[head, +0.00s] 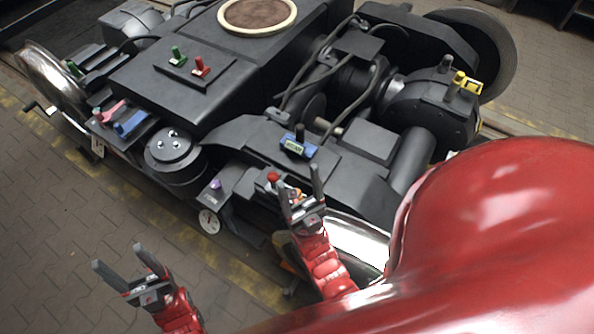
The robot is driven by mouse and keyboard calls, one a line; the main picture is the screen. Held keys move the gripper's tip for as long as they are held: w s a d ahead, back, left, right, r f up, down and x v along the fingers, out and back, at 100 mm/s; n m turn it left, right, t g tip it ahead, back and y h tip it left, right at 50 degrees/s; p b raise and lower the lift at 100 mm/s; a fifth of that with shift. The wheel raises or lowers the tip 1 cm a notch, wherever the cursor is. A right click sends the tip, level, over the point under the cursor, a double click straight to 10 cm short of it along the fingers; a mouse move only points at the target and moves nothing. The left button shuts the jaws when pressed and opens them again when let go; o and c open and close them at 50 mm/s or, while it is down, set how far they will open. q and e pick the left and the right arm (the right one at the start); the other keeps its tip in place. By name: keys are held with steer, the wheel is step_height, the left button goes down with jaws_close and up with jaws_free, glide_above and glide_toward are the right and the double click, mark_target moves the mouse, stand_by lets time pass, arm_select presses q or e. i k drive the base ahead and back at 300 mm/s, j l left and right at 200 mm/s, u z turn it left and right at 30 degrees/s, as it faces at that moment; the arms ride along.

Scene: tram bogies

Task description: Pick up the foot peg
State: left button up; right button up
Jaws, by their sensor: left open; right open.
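I cannot tell which of the small parts on the dark bogie (125,77) is the foot peg. Small coloured parts on it include a red-pink part (110,112), a blue block (130,124), a green peg (177,56), a red peg (200,66), a blue and green block (298,144), a purple part (215,184) and a red knob (272,177). My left gripper (118,256) is open and empty over the paving at lower left, apart from the bogie. My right gripper (298,176) is open at the bogie's near edge, close to the red knob; its fingers partly hide what lies behind.
A yellow part (467,83) stands on the rounded housing at right. Shiny wheels flank the bogie, one at far left (50,75). A round gauge (209,221) hangs on the near side. My red body fills the lower right. Brick paving (60,220) at lower left is clear.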

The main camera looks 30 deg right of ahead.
mark_target(202, 69)
steer(key=j+z, duration=0.1)
steer(key=z, duration=0.9)
steer(key=k+z, duration=0.1)
steer(key=z, duration=0.4)
steer(key=j+z, duration=0.1)
steer(key=z, duration=0.4)
steer(key=k+z, duration=0.15)
steer(key=z, duration=0.35)
steer(key=u, duration=2.15)
steer(key=i+j, duration=0.1)
steer(key=j, duration=0.3)
steer(key=i+j, duration=0.15)
steer(key=j, duration=0.25)
steer(key=i+j, duration=0.1)
steer(key=j, duration=0.3)
steer(key=i+j, duration=0.1)
steer(key=j, duration=0.25)
steer(key=i+j, duration=0.15)
steer(key=i, duration=0.25)
steer(key=i+j, duration=0.2)
steer(key=i, duration=0.2)
steer(key=i+j, duration=0.15)
steer(key=i, duration=0.25)
